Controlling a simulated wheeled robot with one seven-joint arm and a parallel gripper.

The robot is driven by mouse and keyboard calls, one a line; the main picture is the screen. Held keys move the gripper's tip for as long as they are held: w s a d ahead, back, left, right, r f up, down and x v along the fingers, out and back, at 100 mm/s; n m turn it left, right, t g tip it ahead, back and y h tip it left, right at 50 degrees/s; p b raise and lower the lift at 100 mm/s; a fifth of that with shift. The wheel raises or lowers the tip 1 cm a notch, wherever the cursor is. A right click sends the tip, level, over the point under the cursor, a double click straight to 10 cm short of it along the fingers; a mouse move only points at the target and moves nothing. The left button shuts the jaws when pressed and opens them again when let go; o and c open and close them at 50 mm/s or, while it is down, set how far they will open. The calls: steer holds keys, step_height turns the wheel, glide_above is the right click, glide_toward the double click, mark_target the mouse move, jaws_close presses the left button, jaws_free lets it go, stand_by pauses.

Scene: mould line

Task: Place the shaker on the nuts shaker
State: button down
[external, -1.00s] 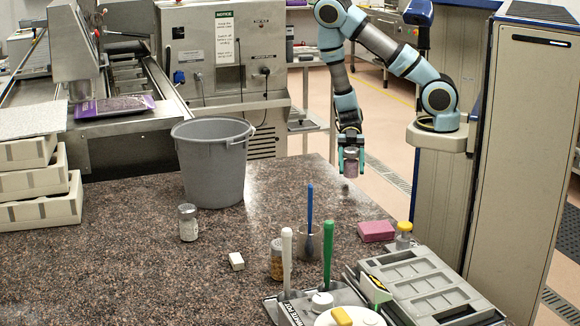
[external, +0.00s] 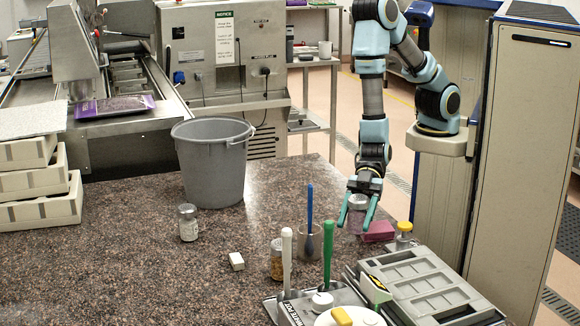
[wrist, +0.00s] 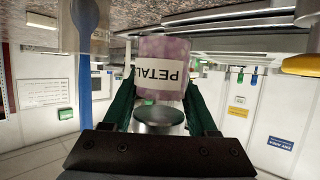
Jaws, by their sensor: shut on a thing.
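My gripper (external: 355,224) is shut on a shaker (external: 356,217) with a metal lid and pinkish-purple contents. In the wrist view the shaker (wrist: 165,52) sits between the green fingers, and its white label reads "PETAL". In the external view it is held above the right part of the counter, lid upward. A glass shaker with orange-brown, nut-like contents (external: 277,262) stands on the counter, left of and nearer the camera than my gripper. Its label cannot be read. Another shaker with whitish contents (external: 188,224) stands further left.
A steel cup (external: 308,246) with a blue-handled tool stands between the nut-like shaker and my gripper. White (external: 287,255) and green (external: 327,255) handles rise nearby. A pink block (external: 380,230), a yellow-lidded jar (external: 404,238) and a grey tray (external: 425,285) are at right. A bucket (external: 212,165) stands behind.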

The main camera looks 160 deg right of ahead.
steer(key=shift+m+h, duration=0.5)
steer(key=shift+h, duration=0.1)
steer(key=a, duration=0.4)
steer(key=w+a+r, duration=0.1)
steer(key=a, duration=0.4)
steer(key=w+a, duration=0.1)
steer(key=a, duration=0.4)
steer(key=shift+w+a+r, duration=0.1)
steer(key=shift+w+r, duration=0.1)
steer(key=shift+w, duration=0.05)
steer(key=w+d+r+m+g+h+b, duration=0.2)
steer(key=w+d+r+m+h+b, duration=0.4)
steer(key=w+d+r, duration=0.85)
steer(key=d+f+m+g+h+p, duration=0.25)
steer(key=d+m+h+p, duration=0.2)
steer(key=d, duration=0.85)
step_height(320, 180, down, 10)
steer(key=s+p, duration=0.1)
steer(key=p, duration=0.1)
steer(key=shift+d+n, duration=0.25)
steer(key=shift+n, duration=0.1)
steer(key=shift+s+f, duration=0.1)
